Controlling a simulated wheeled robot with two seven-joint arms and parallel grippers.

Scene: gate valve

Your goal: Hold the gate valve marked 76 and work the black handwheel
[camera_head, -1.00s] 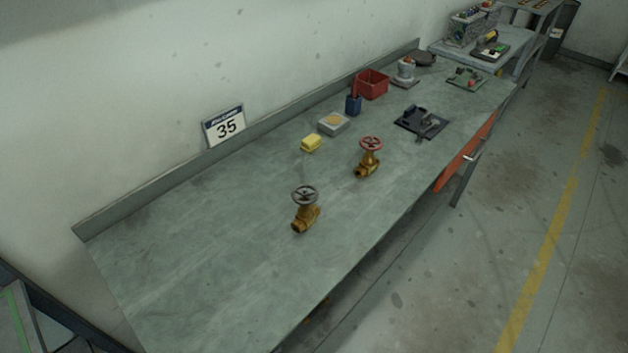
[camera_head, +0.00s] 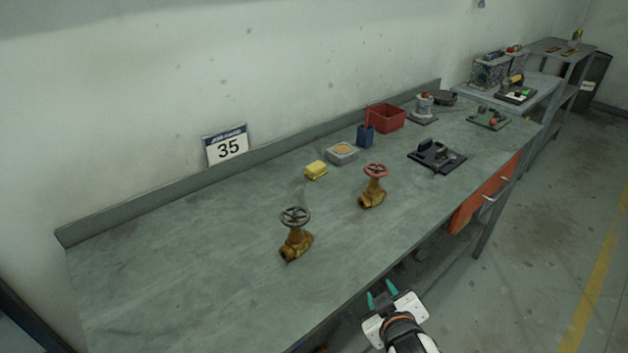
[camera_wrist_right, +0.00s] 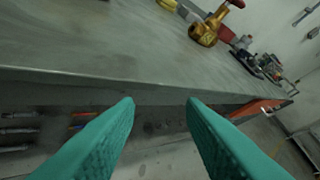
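A brass gate valve with a black handwheel (camera_head: 296,217) stands on the bench, left of centre in the head view. Its brass body (camera_head: 296,244) is upright; no 76 marking is legible. A second brass valve with a red handwheel (camera_head: 375,171) stands behind it to the right; its brass body also shows at the top of the right wrist view (camera_wrist_right: 204,34). My right gripper (camera_head: 382,294) is open and empty, off the bench's front edge, apart from both valves. Its teal fingers are spread in the right wrist view (camera_wrist_right: 160,104). My left gripper is not in view.
The grey bench (camera_head: 180,260) is clear at its left end. Behind the valves are a yellow block (camera_head: 316,170), a grey dish (camera_head: 342,153), a blue holder (camera_head: 364,136) and a red bin (camera_head: 387,119). A black tool tray (camera_head: 437,157) lies to the right. An orange drawer front (camera_head: 484,197) is below.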

